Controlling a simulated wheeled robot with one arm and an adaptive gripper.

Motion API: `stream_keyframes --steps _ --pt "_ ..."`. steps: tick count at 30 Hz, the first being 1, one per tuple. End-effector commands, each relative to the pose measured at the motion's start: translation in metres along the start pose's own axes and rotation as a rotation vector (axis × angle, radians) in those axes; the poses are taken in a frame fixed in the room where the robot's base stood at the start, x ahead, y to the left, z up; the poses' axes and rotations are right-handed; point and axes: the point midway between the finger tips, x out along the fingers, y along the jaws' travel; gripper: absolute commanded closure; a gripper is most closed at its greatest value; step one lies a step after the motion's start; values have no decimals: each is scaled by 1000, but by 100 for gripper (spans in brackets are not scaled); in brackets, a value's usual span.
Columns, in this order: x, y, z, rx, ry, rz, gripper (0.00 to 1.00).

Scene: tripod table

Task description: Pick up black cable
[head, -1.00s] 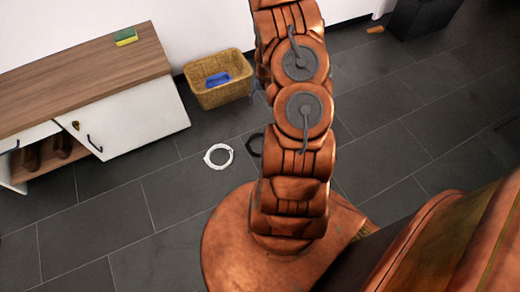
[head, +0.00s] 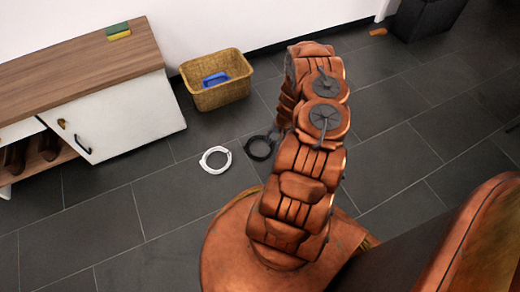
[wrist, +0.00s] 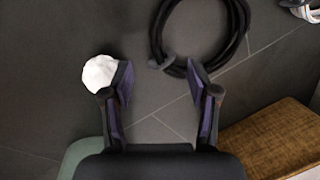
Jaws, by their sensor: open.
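The black cable (head: 261,148) lies coiled on the dark tiled floor, just right of a white cable coil in the head view. In the wrist view the black cable (wrist: 240,36) is a thick loop at the top centre, cut off by the picture's upper edge. My gripper (wrist: 160,68) is open, its two fingers apart. The loop's near side appears between and just beyond the fingertips. Nothing is held between them. I cannot tell the height above the floor. In the head view my arm hides most of my gripper.
The white cable coil (head: 215,160) lies close to the black one. A wicker basket (head: 222,96) holding a blue item stands by the wall. A white round lump (wrist: 98,72) shows by the left finger. A wooden-topped cabinet (head: 90,62) stands left. Open floor lies in front.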

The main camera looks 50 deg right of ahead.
Motion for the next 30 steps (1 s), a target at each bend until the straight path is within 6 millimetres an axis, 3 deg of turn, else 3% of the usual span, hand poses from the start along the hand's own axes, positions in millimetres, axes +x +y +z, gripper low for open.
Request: stream_keyframes --steps 8,18,26,30 --pt "19 0 -1 -1 -1 0 40" --pt "56 -1 -5 0 1 -1 40" --pt "57 -2 -5 0 1 0 40" --pt "57 -2 -5 0 1 0 52"
